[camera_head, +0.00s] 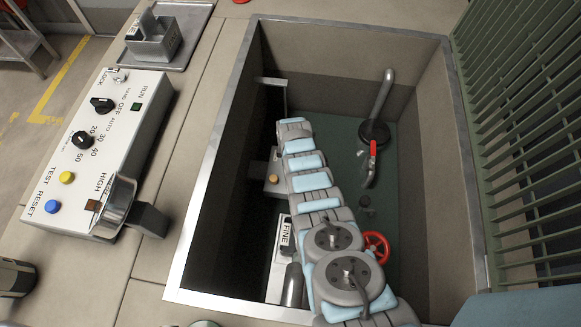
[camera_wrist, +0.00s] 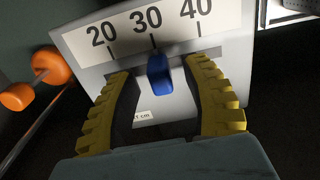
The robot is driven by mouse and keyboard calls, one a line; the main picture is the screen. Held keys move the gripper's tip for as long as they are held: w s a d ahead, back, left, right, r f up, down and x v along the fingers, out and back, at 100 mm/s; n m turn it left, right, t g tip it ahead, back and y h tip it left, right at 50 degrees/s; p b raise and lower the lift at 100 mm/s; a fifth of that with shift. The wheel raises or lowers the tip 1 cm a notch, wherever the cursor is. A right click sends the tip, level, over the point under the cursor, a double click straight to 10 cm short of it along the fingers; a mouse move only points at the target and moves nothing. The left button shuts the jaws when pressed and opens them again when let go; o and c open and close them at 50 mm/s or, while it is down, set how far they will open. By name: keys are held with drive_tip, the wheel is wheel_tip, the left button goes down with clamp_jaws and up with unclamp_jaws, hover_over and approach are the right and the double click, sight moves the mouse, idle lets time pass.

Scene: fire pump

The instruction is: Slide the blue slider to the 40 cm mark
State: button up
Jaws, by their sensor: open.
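In the wrist view, the blue slider (camera_wrist: 159,73) sits on a pale scale plate (camera_wrist: 225,62) just below the 30 mark. The plate shows 20, 30 and 40 from left to right, with the 40 mark (camera_wrist: 197,28) to the right of the slider. My gripper (camera_wrist: 157,72) is open, with one yellow ridged finger on each side of the slider and visible gaps between. In the head view my blue and grey arm reaches down into the pit. The slider and my fingertips cannot be made out there.
An orange float on a rod (camera_wrist: 52,65) is left of the plate. In the head view, the pit (camera_head: 420,200) has a red-handled valve (camera_head: 373,148), a red handwheel (camera_head: 377,247) and a FINE-labelled part (camera_head: 284,240). A control panel (camera_head: 100,150) stands outside, left of the pit.

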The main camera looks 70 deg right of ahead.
drive_tip(key=shift+w+f, duration=0.1)
drive_tip(key=shift+f, duration=0.3)
